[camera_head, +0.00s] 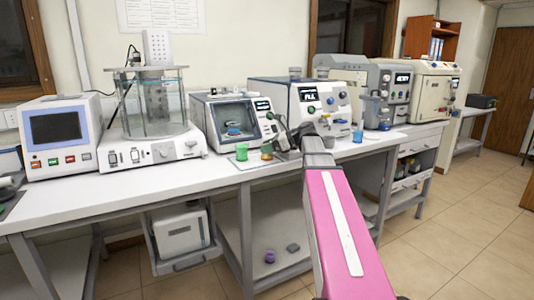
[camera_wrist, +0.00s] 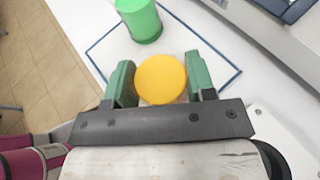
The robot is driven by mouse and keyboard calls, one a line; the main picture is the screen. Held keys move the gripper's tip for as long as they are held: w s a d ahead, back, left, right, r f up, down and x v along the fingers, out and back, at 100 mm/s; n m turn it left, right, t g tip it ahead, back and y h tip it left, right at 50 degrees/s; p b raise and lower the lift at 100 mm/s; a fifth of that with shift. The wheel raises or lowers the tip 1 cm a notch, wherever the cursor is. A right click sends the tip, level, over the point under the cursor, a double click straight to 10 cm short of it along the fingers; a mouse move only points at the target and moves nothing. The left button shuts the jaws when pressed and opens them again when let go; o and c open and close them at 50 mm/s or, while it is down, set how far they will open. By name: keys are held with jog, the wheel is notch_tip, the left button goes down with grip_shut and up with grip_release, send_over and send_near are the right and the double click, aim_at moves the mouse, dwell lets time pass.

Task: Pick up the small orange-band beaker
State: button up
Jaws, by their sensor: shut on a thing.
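The small orange-band beaker (camera_wrist: 161,79) shows in the wrist view as a round orange-yellow top between the two green fingers of my gripper (camera_wrist: 161,84). The fingers are shut on it, one on each side. In the head view the beaker is a small orange spot (camera_head: 266,149) at the front of the bench, with my gripper (camera_head: 270,153) at it. Its lower part is hidden from the wrist view, so I cannot tell whether it touches the bench.
A green beaker (camera_wrist: 140,20) stands close by, also in the head view (camera_head: 241,152), within a blue-outlined mat (camera_wrist: 216,66). A blue beaker (camera_head: 358,135) stands farther right. Instruments line the back of the white bench (camera_head: 120,190); the bench's front edge is near.

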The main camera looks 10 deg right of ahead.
jog(key=shift+r, duration=0.8)
notch_tip(320, 180, up, 3)
jog(key=shift+f, duration=0.15)
jog(key=s+a+r, duration=0.4)
jog(key=s+r, duration=0.2)
jog(key=s, duration=0.5)
jog(key=shift+r, duration=0.4)
jog(key=shift+f, duration=0.1)
